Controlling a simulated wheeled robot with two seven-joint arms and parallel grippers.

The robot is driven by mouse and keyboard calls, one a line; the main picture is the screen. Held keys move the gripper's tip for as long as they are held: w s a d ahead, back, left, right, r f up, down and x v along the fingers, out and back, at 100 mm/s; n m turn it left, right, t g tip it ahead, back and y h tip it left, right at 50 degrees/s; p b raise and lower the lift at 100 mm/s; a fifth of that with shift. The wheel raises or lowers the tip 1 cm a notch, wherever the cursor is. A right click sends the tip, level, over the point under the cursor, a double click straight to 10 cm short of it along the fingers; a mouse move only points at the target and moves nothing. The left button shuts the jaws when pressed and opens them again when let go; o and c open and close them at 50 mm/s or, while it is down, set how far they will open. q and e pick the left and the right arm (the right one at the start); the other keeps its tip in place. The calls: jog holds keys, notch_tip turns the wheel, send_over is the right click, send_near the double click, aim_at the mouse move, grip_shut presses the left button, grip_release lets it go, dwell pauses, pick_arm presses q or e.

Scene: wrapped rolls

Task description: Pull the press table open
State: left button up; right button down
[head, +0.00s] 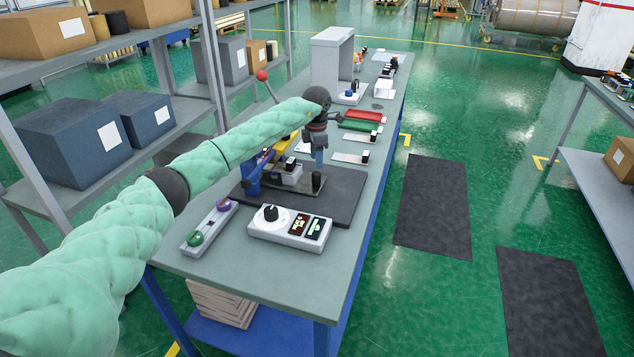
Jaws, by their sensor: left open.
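My left gripper (319,160) comes in from the left in a green padded sleeve. It points down over the workbench, with its fingertips just above a small black knob (316,181); I cannot tell if they touch it. The knob stands at the right front end of the press table (303,186), a small dark plate carrying a light block with black parts. The press has a blue body (251,178), a yellow part (287,143) and a lever with a red ball (262,75). My arm hides part of the press. My right gripper is out of view.
The press stands on a dark base plate (345,205) on the grey workbench (280,280). A control box (290,232) with a dial and a tray with green and purple buttons (209,228) lie in front.

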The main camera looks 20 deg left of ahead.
aim_at(317, 173)
pick_arm(q)
jog(key=shift+f, duration=0.25)
notch_tip(317, 173, down, 6)
jog(key=p, duration=0.3)
jog(key=shift+f, duration=0.8)
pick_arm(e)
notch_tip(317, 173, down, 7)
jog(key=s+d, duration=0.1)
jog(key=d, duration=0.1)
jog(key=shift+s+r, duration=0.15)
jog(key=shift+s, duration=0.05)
pick_arm(q)
jog(key=shift+c, duration=0.2)
grip_shut()
